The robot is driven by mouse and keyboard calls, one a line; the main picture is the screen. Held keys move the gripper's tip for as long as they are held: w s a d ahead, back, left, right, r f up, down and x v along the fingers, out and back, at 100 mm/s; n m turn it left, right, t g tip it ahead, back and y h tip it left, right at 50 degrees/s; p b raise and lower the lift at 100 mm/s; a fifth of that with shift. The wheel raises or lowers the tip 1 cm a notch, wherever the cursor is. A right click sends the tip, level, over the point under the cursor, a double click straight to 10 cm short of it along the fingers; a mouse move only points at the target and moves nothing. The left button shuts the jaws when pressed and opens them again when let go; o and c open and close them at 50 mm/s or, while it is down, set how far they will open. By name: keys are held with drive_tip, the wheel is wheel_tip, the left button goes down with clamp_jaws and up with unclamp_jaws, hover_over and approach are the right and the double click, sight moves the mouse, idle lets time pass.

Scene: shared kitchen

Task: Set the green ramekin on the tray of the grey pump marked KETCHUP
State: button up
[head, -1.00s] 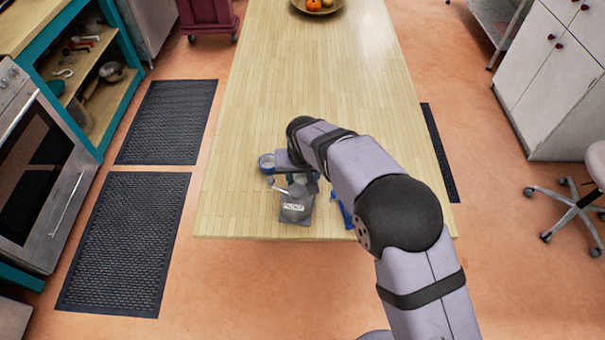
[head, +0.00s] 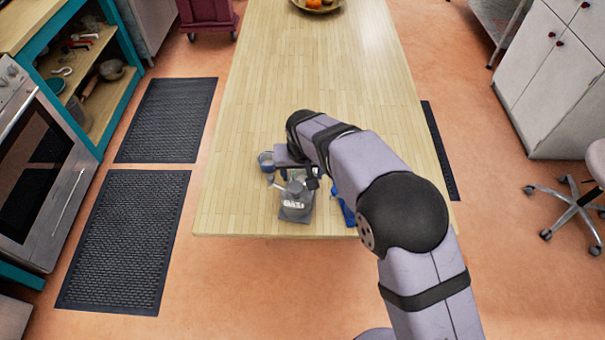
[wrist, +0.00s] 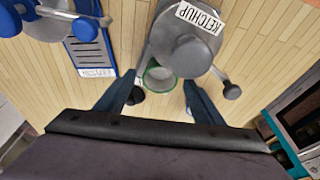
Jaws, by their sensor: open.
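The grey pump (wrist: 185,42) carries a white KETCHUP label and fills the top middle of the wrist view. It also stands near the table's front edge in the head view (head: 296,208). The green ramekin (wrist: 160,80) shows as a green-rimmed round cup close beside the pump, which partly covers it. I cannot tell whether it rests on the pump's tray. My gripper (wrist: 159,86) is open, with one blue finger on each side of the ramekin and visible gaps. In the head view my arm hides the ramekin and most of the gripper.
A blue pump (wrist: 88,35) with a white label stands left of the grey pump in the wrist view. The wooden table (head: 310,70) is clear beyond, up to a fruit bowl (head: 318,6).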

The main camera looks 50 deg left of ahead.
drive_tip(key=b+v, duration=0.3)
drive_tip(key=v, duration=0.8)
drive_tip(key=w+d, duration=0.2)
drive_tip(key=d, duration=0.2)
drive_tip(key=w+d+m, duration=0.1)
drive_tip(key=w+d, duration=0.2)
drive_tip(key=d, duration=0.1)
drive_tip(key=w+d+m+h, duration=0.1)
drive_tip(key=w+d, duration=0.2)
drive_tip(key=d, duration=0.1)
drive_tip(key=shift+f, duration=0.35)
drive_tip(key=s+d+f+m+g+h, duration=0.1)
drive_tip(key=d+f+m, duration=0.15)
drive_tip(key=d, duration=1.25)
drive_tip(key=d+f+m, duration=0.1)
drive_tip(key=d+m, duration=0.2)
drive_tip(key=d, duration=1.2)
drive_tip(key=s+d+f+m+g, duration=0.1)
drive_tip(key=s+d+f+m, duration=0.1)
drive_tip(key=s+d, duration=0.6)
drive_tip(key=shift+s+d+f, duration=0.25)
drive_tip(key=shift+d+f, duration=0.1)
drive_tip(key=shift+f, duration=0.35)
